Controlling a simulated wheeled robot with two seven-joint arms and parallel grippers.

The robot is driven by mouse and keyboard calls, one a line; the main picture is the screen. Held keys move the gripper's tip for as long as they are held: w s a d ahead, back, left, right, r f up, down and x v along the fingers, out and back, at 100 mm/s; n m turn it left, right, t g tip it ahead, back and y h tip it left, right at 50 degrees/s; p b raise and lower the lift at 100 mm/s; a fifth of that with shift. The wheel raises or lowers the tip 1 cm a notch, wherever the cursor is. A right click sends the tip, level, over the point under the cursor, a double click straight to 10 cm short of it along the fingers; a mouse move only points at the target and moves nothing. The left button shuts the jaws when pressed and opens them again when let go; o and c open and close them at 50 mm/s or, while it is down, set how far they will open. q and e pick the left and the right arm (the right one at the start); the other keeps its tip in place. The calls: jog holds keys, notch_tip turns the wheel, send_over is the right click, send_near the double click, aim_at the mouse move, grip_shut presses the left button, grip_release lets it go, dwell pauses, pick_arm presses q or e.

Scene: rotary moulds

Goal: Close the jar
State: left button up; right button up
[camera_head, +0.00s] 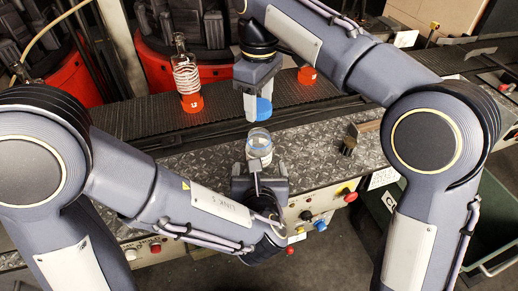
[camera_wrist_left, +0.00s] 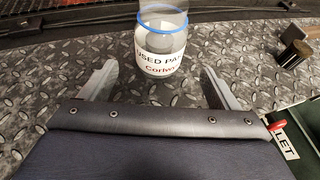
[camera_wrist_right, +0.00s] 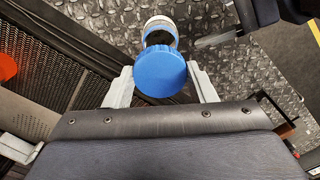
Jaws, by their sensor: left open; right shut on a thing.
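The glass jar (camera_head: 259,146) stands upright on the patterned metal plate, its mouth open with a blue ring at the rim. In the left wrist view the jar (camera_wrist_left: 162,50) has a white label and sits just beyond the fingers. My left gripper (camera_wrist_left: 162,82) is open, with a finger on either side of the near space and the jar ahead of them. My right gripper (camera_wrist_right: 162,82) is shut on the blue lid (camera_wrist_right: 160,73). In the head view the lid (camera_head: 258,109) is held above the jar, apart from it and slightly toward the back.
A clear bottle with a red base (camera_head: 187,80) stands on the dark mesh belt at the back left. Another red-based item (camera_head: 307,75) is behind my right gripper. A dark brush-like block (camera_head: 349,145) lies right of the jar. Buttons line the panel front.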

pick_arm(q)
jog(key=shift+x, duration=3.75)
jog(key=c, duration=1.5)
jog(key=shift+o, duration=0.2)
pick_arm(e)
send_over(259, 129)
jog(key=s, duration=0.2)
jog(key=shift+s+f, duration=0.15)
jog(key=shift+f, duration=2.35)
jog(key=shift+f, duration=0.1)
jog(key=shift+f, duration=0.8)
jog(key=shift+f, duration=0.55)
